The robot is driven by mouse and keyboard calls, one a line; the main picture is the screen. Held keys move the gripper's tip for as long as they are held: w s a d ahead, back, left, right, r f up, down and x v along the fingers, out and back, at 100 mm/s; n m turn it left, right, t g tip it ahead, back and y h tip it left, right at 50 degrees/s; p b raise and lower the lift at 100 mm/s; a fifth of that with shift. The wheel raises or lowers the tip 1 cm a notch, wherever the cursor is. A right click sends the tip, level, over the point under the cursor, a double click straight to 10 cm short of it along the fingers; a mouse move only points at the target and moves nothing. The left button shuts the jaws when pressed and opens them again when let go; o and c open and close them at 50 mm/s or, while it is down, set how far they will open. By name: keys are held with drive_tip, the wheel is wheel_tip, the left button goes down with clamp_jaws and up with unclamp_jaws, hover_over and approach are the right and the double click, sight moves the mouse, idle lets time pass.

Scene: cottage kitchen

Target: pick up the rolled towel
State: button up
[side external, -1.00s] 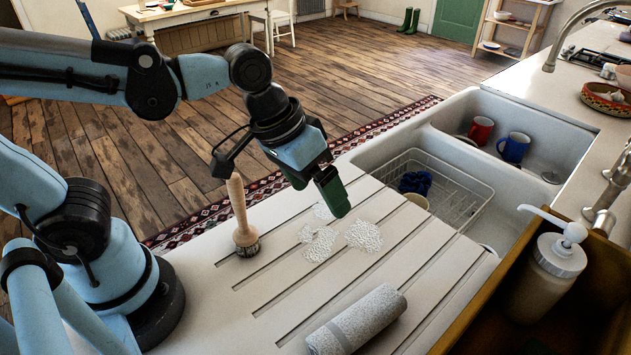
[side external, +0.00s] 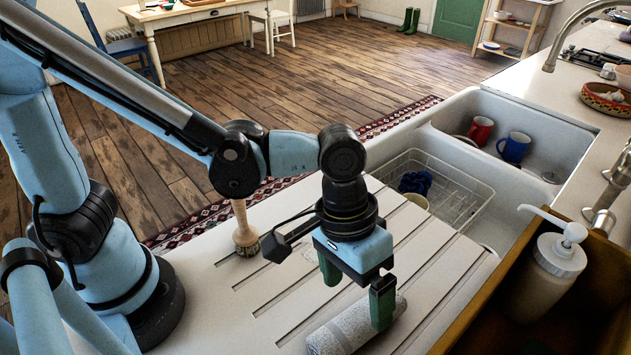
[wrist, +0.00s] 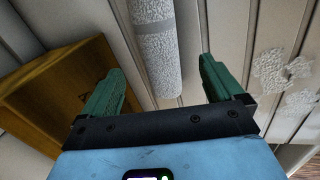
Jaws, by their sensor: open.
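The rolled towel (side external: 345,330) is a grey textured roll with a smooth band, lying on the white grooved drainboard (side external: 270,300). My gripper (side external: 355,290) has green fingers and points down above the towel's far end. In the side view one finger overlaps part of the towel. In the wrist view my gripper (wrist: 158,85) is open, and the towel (wrist: 160,60) shows between the lines of its two fingers, running away from the gripper. The fingers do not close on it. The exact height above the towel is hard to tell.
A wooden-handled brush (side external: 243,228) stands left of my gripper. A wooden box (side external: 480,320) with a soap dispenser (side external: 553,270) is at the right; the box also shows in the wrist view (wrist: 50,85). The sink holds a wire rack (side external: 462,190) and mugs (side external: 514,147).

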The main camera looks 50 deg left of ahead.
sight(361, 313)
drive_tip(key=shift+x, duration=2.95)
drive_tip(key=shift+w+d, duration=0.1)
drive_tip(key=shift+w, duration=0.05)
drive_tip(key=c, duration=1.1)
drive_tip(key=shift+r, duration=0.1)
drive_tip(key=shift+c, duration=0.2)
drive_tip(key=shift+r, duration=0.4)
drive_tip(key=r, duration=0.3)
drive_tip(key=shift+s+r, duration=0.25)
drive_tip(key=s+d+r, duration=0.2)
drive_tip(key=s+r, duration=0.4)
drive_tip(key=s, duration=0.4)
drive_tip(key=shift+s+d+r, duration=0.25)
drive_tip(key=shift+s+d, duration=0.1)
drive_tip(key=shift+s, duration=0.05)
